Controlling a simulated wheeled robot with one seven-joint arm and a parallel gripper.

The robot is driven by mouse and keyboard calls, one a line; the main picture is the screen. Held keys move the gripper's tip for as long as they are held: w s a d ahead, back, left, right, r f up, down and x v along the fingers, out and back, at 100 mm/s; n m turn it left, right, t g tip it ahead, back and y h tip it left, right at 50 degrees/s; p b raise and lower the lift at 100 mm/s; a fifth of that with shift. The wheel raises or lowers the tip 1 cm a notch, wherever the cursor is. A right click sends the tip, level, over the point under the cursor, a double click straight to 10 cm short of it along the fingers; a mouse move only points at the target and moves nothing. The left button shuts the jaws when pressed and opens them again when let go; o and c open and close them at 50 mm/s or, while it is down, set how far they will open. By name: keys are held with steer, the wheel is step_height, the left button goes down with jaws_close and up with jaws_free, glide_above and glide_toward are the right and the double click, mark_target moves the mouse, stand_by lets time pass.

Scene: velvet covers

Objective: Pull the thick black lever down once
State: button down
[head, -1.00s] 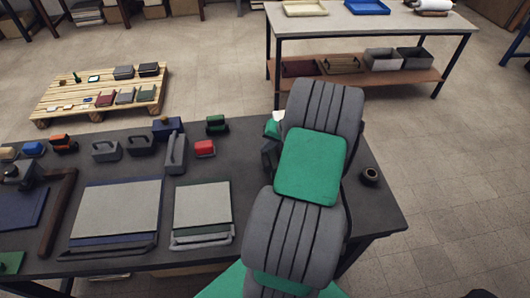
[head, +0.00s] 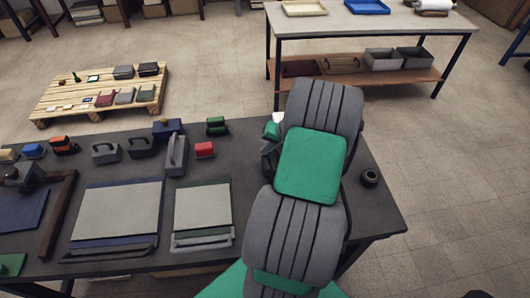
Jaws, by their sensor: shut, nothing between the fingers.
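My grey and green arm reaches up over the right part of the dark table and covers what is behind it. My gripper is hidden behind the arm, so its fingers do not show. A dark part (head: 268,152) and a small green and white part peek out at the arm's left edge; I cannot tell what they belong to. I cannot clearly pick out the thick black lever. It may be hidden behind my arm.
A black ring-shaped thing (head: 370,177) lies at the right. A pallet (head: 50,110) and a shelf table (head: 375,22) stand behind.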

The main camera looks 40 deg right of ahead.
steer(key=shift+s+a+f, duration=0.3)
steer(key=shift+s+a, duration=0.2)
steer(key=shift+a, duration=0.05)
steer(key=shift+w, duration=0.1)
steer(key=r+p, duration=0.1)
steer(key=w+d+r+p, duration=0.1)
steer(key=r, duration=0.1)
steer(key=w+r, duration=0.1)
steer(key=r, duration=0.1)
steer(key=shift+d+r+p, duration=0.15)
steer(key=shift+d+p, duration=0.05)
steer(key=shift+p, duration=0.2)
